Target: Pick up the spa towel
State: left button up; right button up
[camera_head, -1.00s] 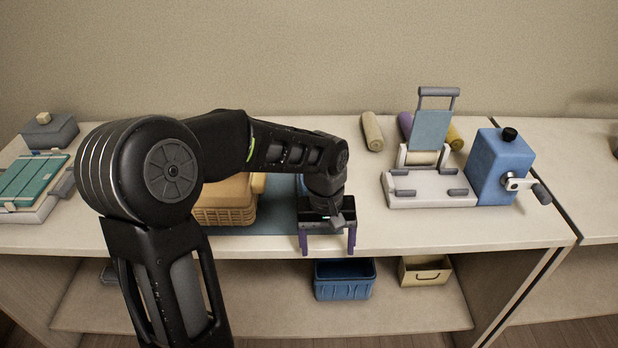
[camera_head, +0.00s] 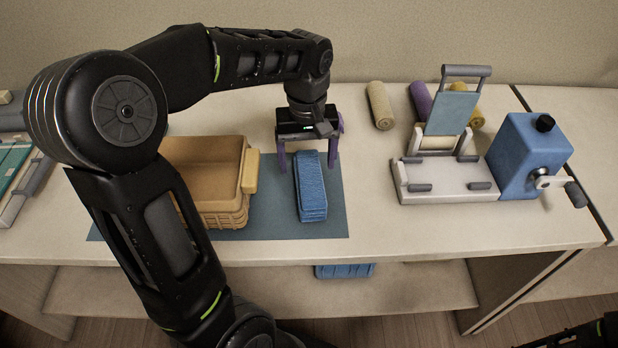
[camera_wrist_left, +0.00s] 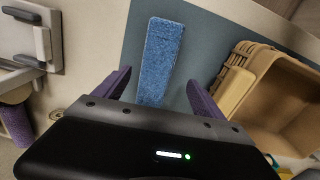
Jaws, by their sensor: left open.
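A blue folded spa towel (camera_head: 311,190) lies on a blue-grey mat (camera_head: 265,222), just right of a tan basket. In the left wrist view the towel (camera_wrist_left: 161,55) is a long strip running up from between the purple fingers. My left gripper (camera_head: 307,165) is open, with its fingers pointing down on either side of the towel's far end. In the left wrist view its fingers (camera_wrist_left: 158,85) are apart, with a gap on both sides of the towel. Whether they touch the mat is unclear.
The tan basket (camera_head: 205,180) stands close left of the gripper, its yellow handle facing the towel. Rolled beige (camera_head: 380,106) and purple (camera_head: 421,98) towels lie at the back. A grey stand (camera_head: 447,182) and a blue box with a crank (camera_head: 530,152) stand right. The counter front is clear.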

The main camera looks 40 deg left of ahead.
aim_at(309, 176)
pick_arm(q)
jog(key=shift+w+f, duration=0.1)
jog(key=shift+f, duration=1.3)
notch_tip(309, 176, down, 4)
jog(key=shift+w+f+p, duration=0.1)
jog(key=shift+p, duration=0.8)
jog(key=shift+d+f, duration=0.1)
jog(key=shift+f, duration=0.4)
jog(key=shift+c, duration=0.2)
jog(key=c, duration=1.5)
